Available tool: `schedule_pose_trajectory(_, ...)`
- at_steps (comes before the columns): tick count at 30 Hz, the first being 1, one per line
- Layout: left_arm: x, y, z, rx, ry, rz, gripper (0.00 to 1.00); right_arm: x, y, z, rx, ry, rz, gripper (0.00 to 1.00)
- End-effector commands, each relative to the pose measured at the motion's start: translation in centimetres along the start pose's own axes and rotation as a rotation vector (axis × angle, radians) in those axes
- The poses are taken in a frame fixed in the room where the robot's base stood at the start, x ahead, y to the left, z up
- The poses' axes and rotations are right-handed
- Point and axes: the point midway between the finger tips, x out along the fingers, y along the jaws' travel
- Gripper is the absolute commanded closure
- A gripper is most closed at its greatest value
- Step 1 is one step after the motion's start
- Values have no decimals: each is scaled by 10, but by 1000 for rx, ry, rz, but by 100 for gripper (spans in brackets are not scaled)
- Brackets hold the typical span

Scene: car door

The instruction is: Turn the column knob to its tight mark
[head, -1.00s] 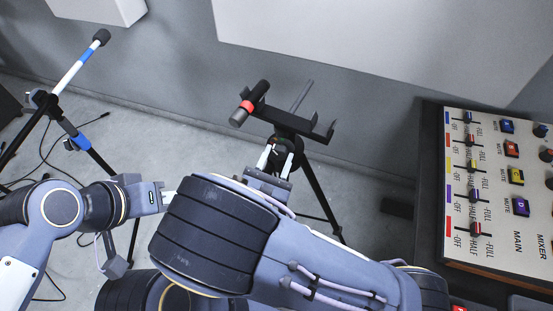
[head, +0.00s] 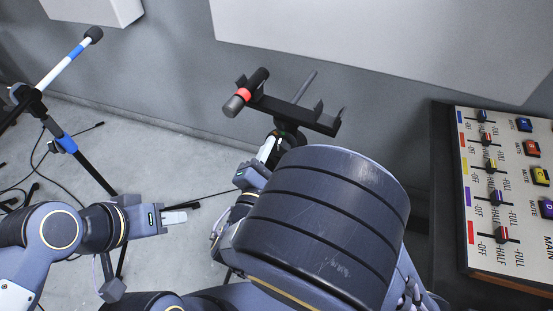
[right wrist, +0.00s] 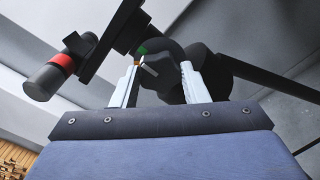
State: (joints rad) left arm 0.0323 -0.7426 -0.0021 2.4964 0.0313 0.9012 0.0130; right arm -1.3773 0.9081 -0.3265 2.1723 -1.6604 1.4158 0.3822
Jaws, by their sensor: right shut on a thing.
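The column knob (right wrist: 160,82) is dark and sits at the black stand head in the right wrist view. A pale pointer, a green mark (right wrist: 143,49) and a small orange mark (right wrist: 137,60) show near it. My right gripper (right wrist: 160,78) is shut on the knob, one white finger on each side. In the head view my right gripper (head: 268,150) is at the stand below the crossbar (head: 290,112); my own arm hides much of it, and the knob is not clear there. My left gripper (head: 175,217) is away to the left, apart from the stand, seen edge-on.
A black microphone with a red band (head: 245,93) sits on the crossbar's left end. Another stand with a white and blue boom (head: 67,63) is at left, with cables on the floor. A mixer panel (head: 510,200) is at right. A grey wall stands behind.

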Motion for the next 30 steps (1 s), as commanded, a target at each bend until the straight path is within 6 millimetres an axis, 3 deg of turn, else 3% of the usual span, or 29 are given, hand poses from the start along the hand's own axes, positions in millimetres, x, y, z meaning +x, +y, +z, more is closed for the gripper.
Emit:
schedule_pose_trajectory(15, 3, -1, 2, 0, 0, 0, 64, -1, -1, -1, 22, 6, -1, 82)
schedule_pose_trajectory(16, 3, -1, 2, 0, 0, 0, 64, -1, -1, -1, 22, 6, -1, 58)
schedule_pose_trajectory(21, 3, -1, 2, 0, 0, 0, 64, -1, -1, -1, 22, 4, -1, 38)
schedule_pose_trajectory(30, 3, -1, 2, 0, 0, 0, 64, 0, -2, -1, 19, 2, -5, 38)
